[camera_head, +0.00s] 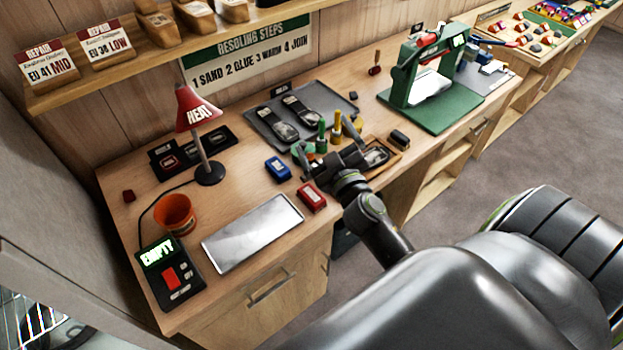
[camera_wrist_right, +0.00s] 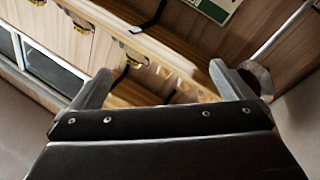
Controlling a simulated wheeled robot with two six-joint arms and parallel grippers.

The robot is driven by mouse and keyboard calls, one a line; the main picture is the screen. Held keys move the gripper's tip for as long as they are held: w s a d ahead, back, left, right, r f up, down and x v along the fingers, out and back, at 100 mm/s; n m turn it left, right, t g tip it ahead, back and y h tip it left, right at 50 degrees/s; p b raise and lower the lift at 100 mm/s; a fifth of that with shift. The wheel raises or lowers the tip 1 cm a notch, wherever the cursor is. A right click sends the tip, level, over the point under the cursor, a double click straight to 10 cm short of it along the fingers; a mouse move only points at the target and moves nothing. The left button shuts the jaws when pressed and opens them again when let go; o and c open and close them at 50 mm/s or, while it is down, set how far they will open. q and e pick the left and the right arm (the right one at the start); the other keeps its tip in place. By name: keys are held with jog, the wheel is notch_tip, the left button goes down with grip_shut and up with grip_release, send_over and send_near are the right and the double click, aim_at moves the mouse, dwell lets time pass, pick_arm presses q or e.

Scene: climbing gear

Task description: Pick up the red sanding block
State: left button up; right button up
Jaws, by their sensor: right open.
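The red sanding block (camera_head: 312,197) lies on the wooden desk near its front edge, right of the metal plate. It is in full view in the head view. My right gripper (camera_head: 328,142) is open, with its fingers spread, just behind and to the right of the red block. It appears to be above the desk and apart from the block. In the right wrist view the fingers of my right gripper (camera_wrist_right: 172,75) are wide apart with nothing between them, and the red block does not show there. My left gripper is not in view.
A blue block (camera_head: 278,169) lies behind-left of the red one. A metal plate (camera_head: 252,233), an orange cup (camera_head: 175,212) and a red lamp (camera_head: 196,108) are left. Green and yellow handled tools (camera_head: 337,128) and a wooden tray (camera_head: 397,158) crowd my right gripper.

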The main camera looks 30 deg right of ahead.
jog(key=w+a+r+n+t+y, duration=0.2)
jog(key=w+a+r+n+y, duration=0.25)
jog(key=n+y, duration=0.2)
jog(key=w+a+f+n+g+y, duration=0.1)
jog(key=a+n+g+y, duration=0.4)
jog(key=a+n+y, duration=0.4)
jog(key=g+h+p, duration=0.2)
jog(key=g+h, duration=1)
jog(key=g, duration=0.4)
send_near(312, 194)
jog(key=shift+m+y, duration=0.25)
notch_tip(312, 194, down, 6)
jog(key=b, duration=1.3)
jog(key=shift+s+d+f, duration=0.15)
jog(key=shift+f, duration=0.3)
notch_tip(312, 194, down, 2)
jog(key=shift+f+p, duration=0.2)
jog(key=shift+p, duration=0.15)
jog(key=shift+f, duration=0.4)
